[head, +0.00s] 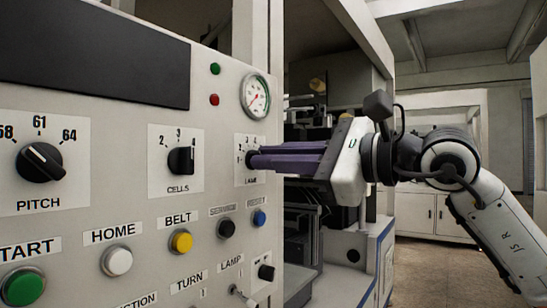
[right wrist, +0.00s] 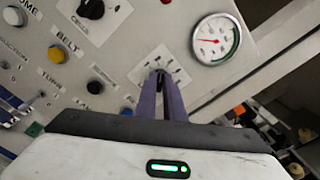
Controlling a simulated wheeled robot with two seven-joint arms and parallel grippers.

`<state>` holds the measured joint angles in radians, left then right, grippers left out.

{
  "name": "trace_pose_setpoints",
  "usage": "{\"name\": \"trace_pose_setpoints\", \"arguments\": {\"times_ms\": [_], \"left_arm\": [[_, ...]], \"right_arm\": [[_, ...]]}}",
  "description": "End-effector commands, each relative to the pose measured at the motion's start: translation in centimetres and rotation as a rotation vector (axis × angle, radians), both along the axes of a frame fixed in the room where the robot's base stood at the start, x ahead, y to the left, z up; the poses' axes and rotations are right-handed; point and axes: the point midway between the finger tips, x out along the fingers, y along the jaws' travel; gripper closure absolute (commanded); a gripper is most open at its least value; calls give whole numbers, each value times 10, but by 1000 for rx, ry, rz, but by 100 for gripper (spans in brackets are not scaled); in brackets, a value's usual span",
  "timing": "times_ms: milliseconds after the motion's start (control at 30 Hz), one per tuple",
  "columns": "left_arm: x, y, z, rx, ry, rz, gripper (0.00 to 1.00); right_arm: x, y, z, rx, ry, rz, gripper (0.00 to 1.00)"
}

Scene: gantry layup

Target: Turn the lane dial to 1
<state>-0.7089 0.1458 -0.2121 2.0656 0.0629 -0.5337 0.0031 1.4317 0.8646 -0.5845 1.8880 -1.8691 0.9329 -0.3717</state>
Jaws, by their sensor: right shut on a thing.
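The lane dial's white plate (head: 246,143) is on the control panel, below the gauge; its label reads LANE. It also shows in the right wrist view (right wrist: 150,58). My right gripper (head: 254,160) reaches in from the right with its purple fingers level with the panel face. In the right wrist view, the fingertips (right wrist: 161,76) are closed around the small dark knob at the plate's middle. The fingers cover most of the knob, so I cannot tell which number it points to. My left gripper is not in view.
Left of the lane dial are the cells dial (head: 181,160) and the pitch dial (head: 40,162). A black button (head: 226,228) and a blue button (head: 259,217) sit just below it. The gauge (head: 255,96) is above.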

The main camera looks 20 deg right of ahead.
Motion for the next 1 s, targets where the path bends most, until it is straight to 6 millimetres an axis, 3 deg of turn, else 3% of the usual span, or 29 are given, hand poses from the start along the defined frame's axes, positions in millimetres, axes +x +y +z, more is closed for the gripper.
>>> {"name": "trace_pose_setpoints", "arguments": {"times_ms": [600,1000], "left_arm": [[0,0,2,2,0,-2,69],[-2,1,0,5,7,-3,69]], "right_arm": [[-1,1,-3,-453,-351,-1,100],[-1,1,-3,-641,-499,-1,100]]}}
